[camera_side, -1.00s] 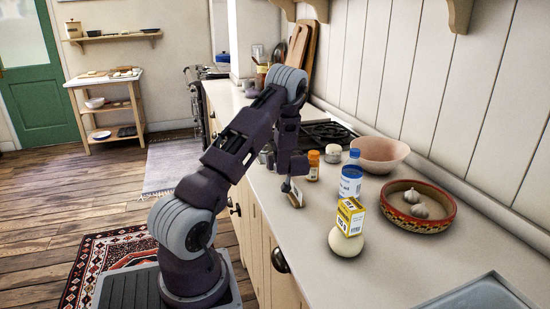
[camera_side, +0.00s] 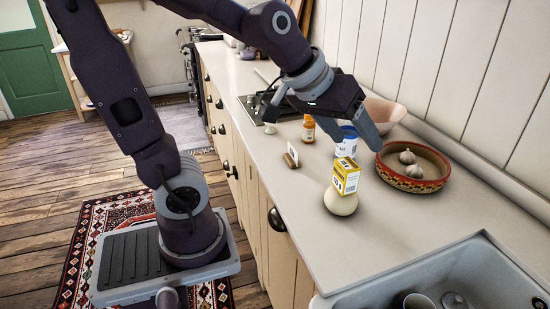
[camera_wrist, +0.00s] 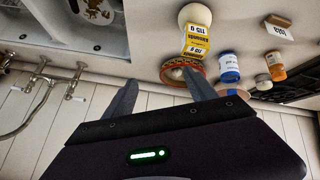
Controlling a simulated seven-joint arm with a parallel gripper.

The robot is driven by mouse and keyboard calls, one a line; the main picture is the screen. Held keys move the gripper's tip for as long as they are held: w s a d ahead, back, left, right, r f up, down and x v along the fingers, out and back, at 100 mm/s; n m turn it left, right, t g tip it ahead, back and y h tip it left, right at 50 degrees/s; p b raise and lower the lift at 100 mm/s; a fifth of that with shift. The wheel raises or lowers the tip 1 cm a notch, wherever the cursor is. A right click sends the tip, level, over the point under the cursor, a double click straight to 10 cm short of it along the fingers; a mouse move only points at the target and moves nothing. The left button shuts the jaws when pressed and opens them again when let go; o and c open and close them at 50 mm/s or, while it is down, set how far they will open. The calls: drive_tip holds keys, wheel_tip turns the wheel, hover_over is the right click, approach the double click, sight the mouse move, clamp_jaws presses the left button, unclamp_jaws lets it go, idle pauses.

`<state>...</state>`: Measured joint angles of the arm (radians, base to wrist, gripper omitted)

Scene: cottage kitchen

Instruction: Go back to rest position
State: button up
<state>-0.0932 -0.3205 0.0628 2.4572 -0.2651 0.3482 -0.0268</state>
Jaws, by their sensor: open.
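My gripper (camera_side: 320,122) is open and empty, raised above the counter (camera_side: 310,230), its two fingers spread apart. In the wrist view the open fingertips (camera_wrist: 160,80) show with nothing between them. A small card in a wooden holder (camera_side: 292,157) stands on the counter below and left of the gripper. Behind these stand a blue-and-white jar (camera_side: 347,143) and an orange bottle (camera_side: 308,129).
A patterned bowl (camera_side: 390,179) with garlic (camera_side: 407,156) stands at the right, near a pinkish bowl (camera_side: 385,108). A sink (camera_side: 440,270) lies in the front right corner. A hob (camera_side: 252,108) is farther back. The counter's front part before the sink is clear.

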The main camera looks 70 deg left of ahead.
drive_tip(key=s+d+m+g, duration=0.2)
drive_tip(key=s+m, duration=0.2)
drive_tip(key=s, duration=1.1)
drive_tip(key=shift+s+d+f+m, duration=0.15)
drive_tip(key=shift+d+f+m, duration=0.15)
drive_tip(key=shift+f, duration=0.1)
